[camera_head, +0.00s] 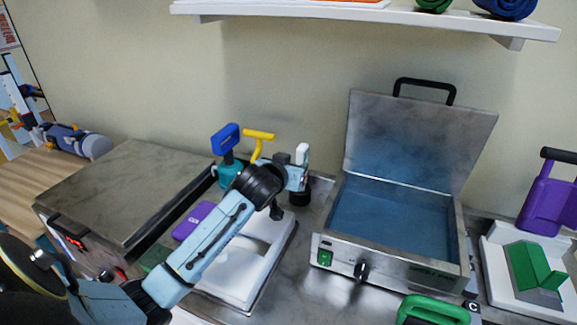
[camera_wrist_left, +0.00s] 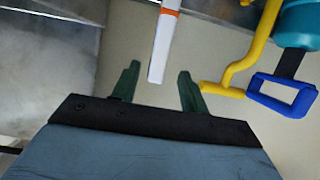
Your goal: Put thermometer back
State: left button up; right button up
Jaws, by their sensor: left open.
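A white stick-shaped thing with an orange band, which looks like the thermometer (camera_wrist_left: 163,45), shows in the left wrist view. Its white end lies between my left gripper's (camera_wrist_left: 158,72) two dark green fingers, with a gap on both sides. In the head view its white top (camera_head: 302,153) stands upright behind the end of my left arm, above a dark base (camera_head: 300,195). My left gripper (camera_head: 297,177) is open there and holds nothing; its fingers are hard to make out. My right gripper is not in view.
A teal holder (camera_head: 229,172) with a blue-handled tool (camera_head: 225,139) and a yellow-handled tool (camera_head: 259,135) stands close to the left. An open metal box (camera_head: 390,262) stands right. A closed metal unit (camera_head: 125,190) is left. A white shelf (camera_head: 370,17) hangs above.

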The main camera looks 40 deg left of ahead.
pick_arm(q)
jog(key=shift+v, duration=1.15)
dwell(1.6)
